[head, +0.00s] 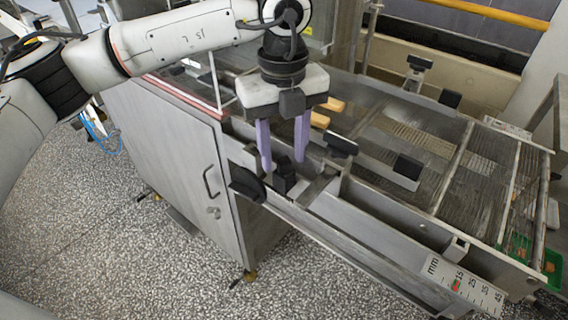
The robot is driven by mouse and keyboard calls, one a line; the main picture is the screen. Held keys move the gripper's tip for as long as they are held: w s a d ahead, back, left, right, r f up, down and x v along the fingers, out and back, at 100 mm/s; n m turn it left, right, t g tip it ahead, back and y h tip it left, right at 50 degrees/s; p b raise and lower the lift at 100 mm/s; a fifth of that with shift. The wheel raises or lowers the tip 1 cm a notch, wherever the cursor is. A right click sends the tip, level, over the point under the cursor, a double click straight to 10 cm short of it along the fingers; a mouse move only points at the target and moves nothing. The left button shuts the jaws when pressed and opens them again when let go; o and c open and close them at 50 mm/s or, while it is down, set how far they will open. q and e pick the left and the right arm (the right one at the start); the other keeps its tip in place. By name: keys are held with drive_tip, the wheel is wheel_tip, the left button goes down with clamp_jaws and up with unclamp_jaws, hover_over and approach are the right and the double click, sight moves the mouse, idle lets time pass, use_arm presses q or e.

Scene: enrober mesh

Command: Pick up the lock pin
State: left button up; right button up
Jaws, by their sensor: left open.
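My left gripper (283,162) comes in from the upper left and points down over the near side rail of the machine. Its two purple fingers are apart, with nothing seen held between them. A small black block (285,180) sits in the rail just below the fingertips; it may be the lock pin, but I cannot tell for sure. My right gripper is not in view.
The mesh conveyor (420,138) with black clamps (407,167) lies to the right. Several tan bars (320,119) lie behind the fingers. A steel cabinet (175,160) stands at left. A mm scale (462,284) is at the rail's front end. Speckled floor lies clear in front.

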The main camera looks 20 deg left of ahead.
use_arm(q)
clamp_jaws()
wheel_tip(320, 180, up, 10)
wheel_tip(320, 180, up, 6)
drive_tip(key=p, duration=0.3)
hover_over(284, 158)
drive_tip(key=shift+f, duration=0.2)
idle(1.0)
